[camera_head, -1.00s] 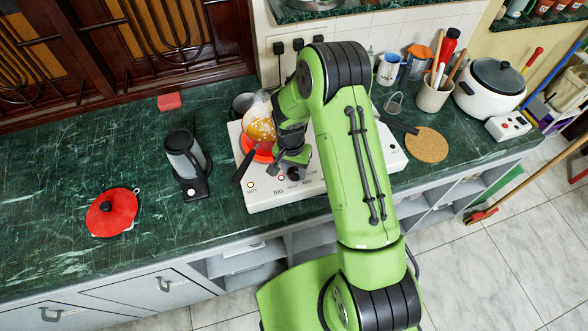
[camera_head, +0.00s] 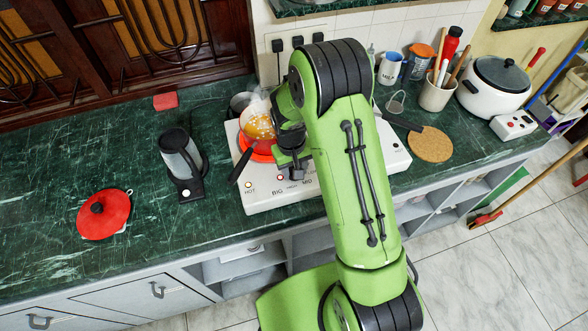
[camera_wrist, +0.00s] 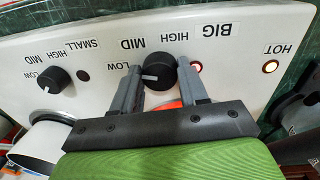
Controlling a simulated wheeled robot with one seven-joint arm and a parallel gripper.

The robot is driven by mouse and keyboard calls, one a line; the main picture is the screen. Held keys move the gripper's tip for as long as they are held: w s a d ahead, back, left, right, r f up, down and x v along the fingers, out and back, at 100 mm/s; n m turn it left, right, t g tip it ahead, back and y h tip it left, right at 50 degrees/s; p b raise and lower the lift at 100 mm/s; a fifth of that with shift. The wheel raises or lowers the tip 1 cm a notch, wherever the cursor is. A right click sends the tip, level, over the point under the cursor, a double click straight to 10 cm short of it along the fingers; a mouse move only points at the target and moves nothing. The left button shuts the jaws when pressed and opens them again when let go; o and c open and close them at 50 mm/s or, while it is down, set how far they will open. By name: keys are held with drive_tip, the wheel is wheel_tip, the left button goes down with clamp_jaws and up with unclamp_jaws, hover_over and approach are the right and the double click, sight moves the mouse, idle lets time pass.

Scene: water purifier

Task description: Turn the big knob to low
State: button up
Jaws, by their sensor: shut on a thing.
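The big knob (camera_wrist: 158,69) is black and sits on the white front panel of the stove (camera_head: 312,190). In the wrist view its white pointer line points left, toward the LOW label (camera_wrist: 117,67) and below MID. My gripper (camera_wrist: 160,78) has one finger on each side of the knob and is shut on it. In the head view my gripper (camera_head: 293,163) is at the stove's front, and my arm hides part of the panel. A red light (camera_wrist: 196,67) beside the big knob is lit.
The small knob (camera_wrist: 55,80) is to the left in the wrist view. The HOT lamp (camera_wrist: 270,66) glows at right.

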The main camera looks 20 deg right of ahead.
sight(291, 172)
idle(0.4)
drive_tip(key=o, duration=1.1)
drive_tip(key=shift+c, duration=0.2)
wheel_tip(291, 172, up, 16)
drive_tip(key=p, duration=0.1)
drive_tip(key=shift+a+f+p, duration=0.15)
drive_tip(key=shift+a+p, duration=0.2)
drive_tip(key=shift+a, duration=0.1)
drive_tip(key=shift+s, duration=0.1)
